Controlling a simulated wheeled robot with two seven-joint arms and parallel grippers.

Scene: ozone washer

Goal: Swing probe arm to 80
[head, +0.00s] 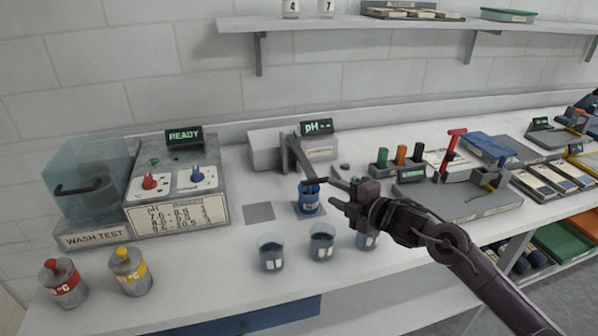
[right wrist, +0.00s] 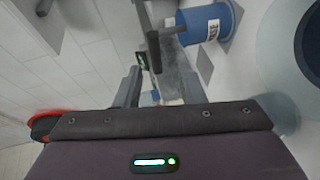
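The pH meter (head: 317,127) stands at the back of the bench with a dark display reading "pH --". Its probe arm (head: 298,155) is dark and reaches forward over a blue cup (head: 309,198). The probe seems to hang into or just over this cup. My right gripper (head: 338,193) is just right of the cup, fingers pointing left, open and empty. In the right wrist view, the dark arm end (right wrist: 153,50) lies ahead of the parted fingers (right wrist: 162,88), with the blue cup (right wrist: 210,32) right of it. I cannot tell whether anything touches. My left gripper is out of view.
Several glass beakers (head: 271,254) stand along the front edge. A grey square (head: 259,212) lies left of the blue cup. A control box (head: 172,183) with red and blue knobs is at left.

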